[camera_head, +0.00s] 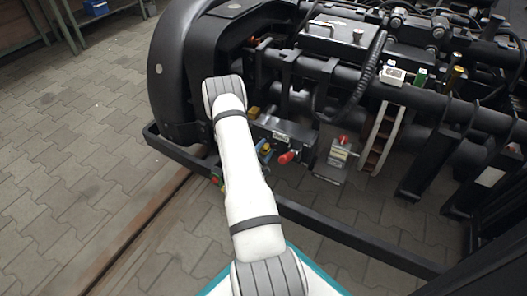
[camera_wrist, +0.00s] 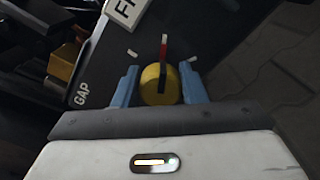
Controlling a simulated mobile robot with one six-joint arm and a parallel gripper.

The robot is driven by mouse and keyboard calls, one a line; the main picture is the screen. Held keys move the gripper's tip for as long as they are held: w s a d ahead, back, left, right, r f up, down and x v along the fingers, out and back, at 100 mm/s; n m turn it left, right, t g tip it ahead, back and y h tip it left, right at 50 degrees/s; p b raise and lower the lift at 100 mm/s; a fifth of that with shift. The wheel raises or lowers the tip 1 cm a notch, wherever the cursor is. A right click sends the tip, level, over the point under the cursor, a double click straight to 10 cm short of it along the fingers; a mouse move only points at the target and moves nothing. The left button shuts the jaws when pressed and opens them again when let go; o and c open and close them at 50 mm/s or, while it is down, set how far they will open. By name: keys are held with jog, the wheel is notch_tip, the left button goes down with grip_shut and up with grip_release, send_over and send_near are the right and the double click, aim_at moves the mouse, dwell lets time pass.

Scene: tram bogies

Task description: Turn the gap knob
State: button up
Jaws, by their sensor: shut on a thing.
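The gap knob (camera_wrist: 152,88) is yellow and round with a red and black pointer (camera_wrist: 163,55) on it, in the middle of the wrist view. It sits on a dark panel (camera_wrist: 105,62) marked GAP. The blue fingers of my gripper (camera_wrist: 160,84) stand on both sides of the knob and are shut on it. In the head view my white arm reaches down to the panel, and the knob shows only as a small yellow spot beside blue fingers (camera_head: 266,150).
A red knob (camera_head: 289,157) sticks out to the right of my gripper. A grey box with a red switch (camera_head: 342,150) hangs further right. A black frame rail (camera_head: 330,232) runs in front of the bogie. Paved floor (camera_head: 70,160) is clear at left.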

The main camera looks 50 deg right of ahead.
jog(key=shift+s+f, duration=0.1)
jog(key=shift+c, duration=0.6)
jog(key=shift+a, duration=0.4)
jog(key=shift+c, duration=0.2)
jog(key=shift+d, duration=0.45)
jog(key=shift+o, duration=0.2)
jog(key=shift+n, duration=0.3)
